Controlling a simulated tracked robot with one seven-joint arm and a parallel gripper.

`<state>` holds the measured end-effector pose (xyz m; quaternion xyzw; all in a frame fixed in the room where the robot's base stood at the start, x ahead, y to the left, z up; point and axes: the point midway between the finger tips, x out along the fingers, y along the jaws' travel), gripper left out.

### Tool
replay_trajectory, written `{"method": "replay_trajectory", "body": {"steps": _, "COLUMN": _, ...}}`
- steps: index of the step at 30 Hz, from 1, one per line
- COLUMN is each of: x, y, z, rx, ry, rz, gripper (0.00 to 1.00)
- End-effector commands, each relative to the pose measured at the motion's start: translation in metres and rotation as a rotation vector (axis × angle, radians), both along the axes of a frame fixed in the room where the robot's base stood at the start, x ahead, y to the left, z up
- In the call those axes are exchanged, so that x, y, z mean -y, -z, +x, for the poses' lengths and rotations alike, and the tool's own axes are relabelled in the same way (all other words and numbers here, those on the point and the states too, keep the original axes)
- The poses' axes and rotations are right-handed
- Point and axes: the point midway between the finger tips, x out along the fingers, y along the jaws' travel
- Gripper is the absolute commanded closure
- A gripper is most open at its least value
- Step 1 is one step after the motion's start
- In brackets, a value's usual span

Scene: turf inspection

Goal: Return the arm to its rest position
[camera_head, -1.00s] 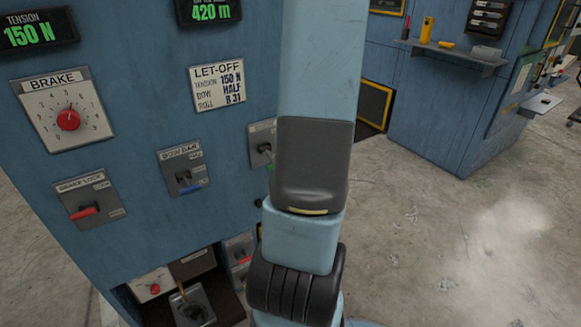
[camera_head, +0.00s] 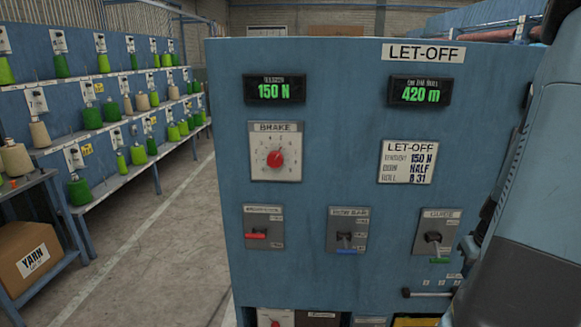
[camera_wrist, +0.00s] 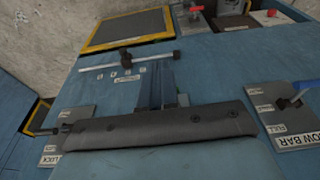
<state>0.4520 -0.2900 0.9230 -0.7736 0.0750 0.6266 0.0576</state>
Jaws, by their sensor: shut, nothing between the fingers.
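My gripper (camera_wrist: 153,80) shows in the wrist view as a dark, narrow pair of fingers beyond a wide grey body. The fingers are shut with nothing between them. They are over the blue let-off panel, close to a thin horizontal bar (camera_wrist: 125,60); I cannot tell whether they touch it. In the head view my arm fills the right edge, in front of the right side of the let-off panel (camera_head: 320,120). The gripper is hidden there.
A yarn rack (camera_head: 100,110) and a box (camera_head: 30,258) stand left. The floor aisle (camera_head: 165,220) between is clear.

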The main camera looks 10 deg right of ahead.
Motion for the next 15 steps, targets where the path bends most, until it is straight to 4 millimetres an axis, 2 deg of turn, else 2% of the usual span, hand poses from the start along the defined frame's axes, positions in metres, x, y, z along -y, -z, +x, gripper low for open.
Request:
{"method": "replay_trajectory", "body": {"steps": 7, "x": -0.049, "y": -0.051, "z": 0.026, "rx": 0.020, "ry": -0.049, "rz": -0.043, "gripper": 1.00}}
{"method": "replay_trajectory", "body": {"steps": 15, "x": -0.115, "y": -0.110, "z": 0.037, "rx": 0.059, "ry": -0.094, "rz": -0.076, "gripper": 1.00}}
